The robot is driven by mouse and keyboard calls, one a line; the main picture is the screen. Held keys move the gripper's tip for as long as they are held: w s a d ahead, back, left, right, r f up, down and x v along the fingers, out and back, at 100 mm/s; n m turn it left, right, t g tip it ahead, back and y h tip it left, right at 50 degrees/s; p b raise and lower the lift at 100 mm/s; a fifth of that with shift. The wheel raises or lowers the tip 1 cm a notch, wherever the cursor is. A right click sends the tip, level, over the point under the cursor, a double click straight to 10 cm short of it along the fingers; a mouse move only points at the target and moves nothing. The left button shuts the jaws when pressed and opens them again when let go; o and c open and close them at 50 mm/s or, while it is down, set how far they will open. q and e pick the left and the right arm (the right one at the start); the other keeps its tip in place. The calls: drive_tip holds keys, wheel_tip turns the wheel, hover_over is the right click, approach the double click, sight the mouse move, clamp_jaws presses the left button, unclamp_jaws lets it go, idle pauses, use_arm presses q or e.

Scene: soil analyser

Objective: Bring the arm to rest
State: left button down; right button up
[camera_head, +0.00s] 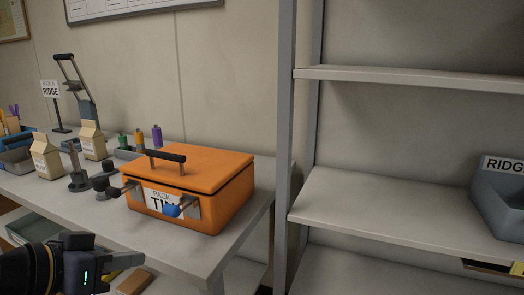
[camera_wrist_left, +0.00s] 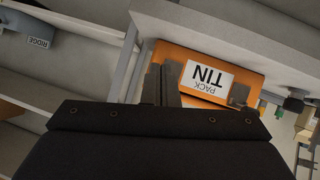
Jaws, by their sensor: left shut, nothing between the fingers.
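My left gripper (camera_head: 134,260) comes in at the lower left of the head view, in front of the worktable and below the tabletop edge. Its fingers are shut with nothing between them; they also show in the left wrist view (camera_wrist_left: 168,84). An orange case (camera_head: 220,180) labelled "PACK TIN" stands shut on the table, with a dark handle on its lid and two latches on its front. The gripper is apart from it. In the left wrist view the orange case (camera_wrist_left: 255,72) appears upside down behind the fingers. My right gripper is not in view.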

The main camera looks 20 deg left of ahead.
use_arm(q)
drive_tip(key=s+d+f+n+g, duration=0.1)
drive_tip(key=d+f+g, duration=0.1)
drive_tip(key=d+f, duration=0.35)
drive_tip(key=s+d+f+g, duration=0.2)
drive_tip(key=f, duration=0.6)
drive_tip(key=s+d+f+n+g, duration=0.1)
drive_tip(key=d+f+g, duration=0.15)
drive_tip(key=f, duration=0.35)
wheel_tip(320, 180, up, 30)
drive_tip(key=d+p, duration=0.1)
drive_tip(key=p, duration=2.9)
drive_tip(key=shift+p, duration=0.35)
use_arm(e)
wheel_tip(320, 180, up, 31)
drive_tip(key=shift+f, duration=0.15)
use_arm(q)
drive_tip(key=shift+s, duration=0.1)
drive_tip(key=shift+t, duration=0.25)
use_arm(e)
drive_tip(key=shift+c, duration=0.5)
